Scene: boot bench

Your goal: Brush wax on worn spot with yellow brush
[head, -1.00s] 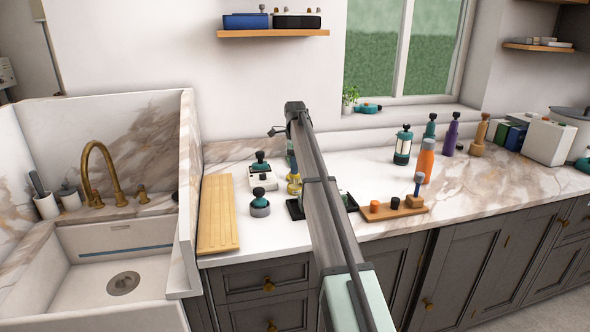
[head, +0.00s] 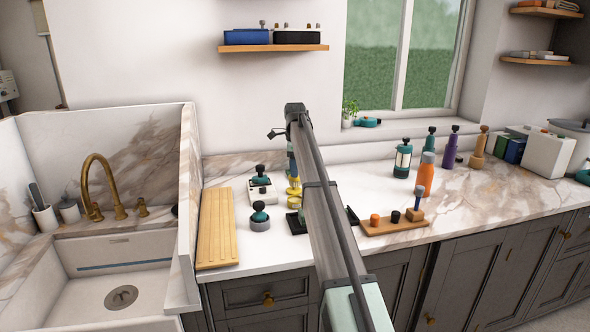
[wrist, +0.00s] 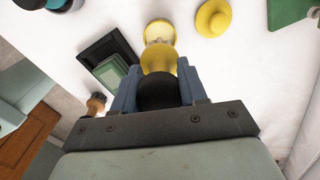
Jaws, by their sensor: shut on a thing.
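In the wrist view my gripper (wrist: 158,80) has its blue fingers closed around a yellow brush (wrist: 158,58) with a black rounded end toward the palm. The brush's far end is pale, with a yellow round rim beyond it; I cannot tell whether they touch. A yellow round lid-like piece (wrist: 213,18) lies to the right, apart from the brush. A green block (wrist: 112,72) sits in a black tray left of the fingers. In the head view my arm hides the gripper, and small yellow pieces (head: 293,187) show beside it. I cannot make out a worn spot.
A wooden board (head: 217,228) lies by the sink edge. A teal-knobbed grey piece (head: 260,217) and a white box-like piece (head: 262,191) stand left of my arm. Right are a wooden rack (head: 392,227) and an orange bottle (head: 425,176). The white counter between is partly clear.

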